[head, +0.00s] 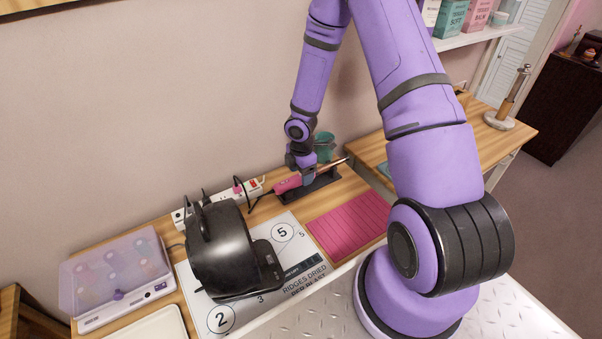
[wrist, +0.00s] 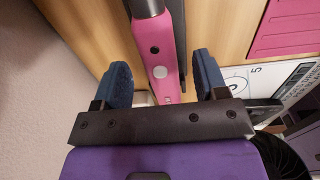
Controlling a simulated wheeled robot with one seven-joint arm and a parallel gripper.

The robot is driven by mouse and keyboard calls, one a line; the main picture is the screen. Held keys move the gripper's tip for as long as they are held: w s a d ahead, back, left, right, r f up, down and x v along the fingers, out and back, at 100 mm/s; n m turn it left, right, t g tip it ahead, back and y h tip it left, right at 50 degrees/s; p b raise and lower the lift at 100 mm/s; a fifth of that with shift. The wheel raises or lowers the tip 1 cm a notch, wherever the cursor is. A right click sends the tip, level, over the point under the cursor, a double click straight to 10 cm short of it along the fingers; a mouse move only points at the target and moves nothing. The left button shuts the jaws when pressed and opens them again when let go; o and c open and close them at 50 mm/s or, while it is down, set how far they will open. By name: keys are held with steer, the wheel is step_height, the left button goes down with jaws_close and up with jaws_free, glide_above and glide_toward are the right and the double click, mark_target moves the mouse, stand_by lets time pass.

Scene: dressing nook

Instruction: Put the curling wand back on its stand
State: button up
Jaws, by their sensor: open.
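The curling wand has a pink handle (head: 288,184) and a metal barrel that points to the right over the wooden top. In the wrist view its handle (wrist: 163,50) runs between my two blue fingers. My gripper (wrist: 162,82) is open around the handle, with a gap on both sides. In the head view my gripper (head: 301,167) is low over the wand and partly hides it. The dark stand (head: 318,187) lies close along the wand, and shows as a dark strip (wrist: 180,55) beside it. I cannot tell whether the barrel rests on the stand.
A white power strip (head: 250,188) lies behind the handle. A black appliance (head: 222,250) stands on a printed mat (head: 285,230). A pink ribbed mat (head: 348,224) lies in front of the stand. A teal cup (head: 324,147) stands behind it. A lidded box (head: 115,278) is at left.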

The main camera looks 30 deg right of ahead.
step_height(320, 180, up, 10)
steer(key=shift+f, duration=0.15)
stand_by(0.7)
steer(key=s+a+r+m+t+h, duration=0.1)
steer(key=s+r+m, duration=0.3)
steer(key=r, duration=0.8)
steer(key=s+a+r+m+t+h, duration=0.15)
steer(key=s+r+m, duration=0.3)
steer(key=r, duration=0.75)
steer(key=s+a+r+m+t+y, duration=0.1)
steer(key=s+r+m, duration=0.3)
steer(key=s, duration=0.5)
steer(key=s+a+r+m+t+y, duration=0.1)
steer(key=s+a+r+m, duration=0.2)
steer(key=s+r+m, duration=0.2)
steer(key=s+r, duration=0.3)
steer(key=s, duration=0.1)
steer(key=shift+a+t, duration=0.35)
steer(key=shift+m+y, duration=0.25)
